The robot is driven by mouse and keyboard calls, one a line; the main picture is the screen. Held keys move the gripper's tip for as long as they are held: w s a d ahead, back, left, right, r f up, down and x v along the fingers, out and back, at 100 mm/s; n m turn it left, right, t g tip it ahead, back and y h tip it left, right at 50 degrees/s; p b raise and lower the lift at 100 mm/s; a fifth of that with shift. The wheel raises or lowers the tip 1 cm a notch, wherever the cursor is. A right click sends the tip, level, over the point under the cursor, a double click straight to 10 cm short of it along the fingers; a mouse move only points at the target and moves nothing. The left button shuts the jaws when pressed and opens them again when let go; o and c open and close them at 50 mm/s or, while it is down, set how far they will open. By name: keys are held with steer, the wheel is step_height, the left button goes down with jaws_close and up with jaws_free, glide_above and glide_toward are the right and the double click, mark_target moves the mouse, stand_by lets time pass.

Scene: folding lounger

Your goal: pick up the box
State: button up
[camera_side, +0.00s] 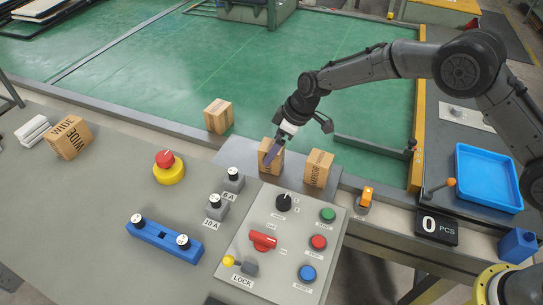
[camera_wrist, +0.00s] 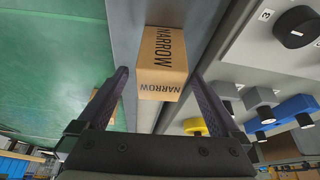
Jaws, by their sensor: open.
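A small brown cardboard box (camera_side: 264,160) stands on the grey plate at the edge of the bench, partly hidden by my gripper (camera_side: 274,150). In the wrist view this box (camera_wrist: 163,62) carries the print NARROW on two faces. My gripper (camera_wrist: 159,76) is open, with one dark finger to each side of the box and gaps showing. I cannot tell how far the fingertips reach down beside it. A second box (camera_side: 319,168) with print stands just right of it. A third box (camera_side: 218,116) stands farther back, by the green surface.
A box marked WIDE (camera_side: 68,138) stands at the far left. A control panel (camera_side: 283,245) with knobs and buttons lies in front. A yellow-red emergency button (camera_side: 168,167), a blue bar with knobs (camera_side: 164,240) and a blue tray (camera_side: 488,177) are around.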

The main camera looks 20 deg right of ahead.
steer(key=shift+x, duration=2.8)
steer(key=shift+a, duration=0.1)
steer(key=c, duration=1.6)
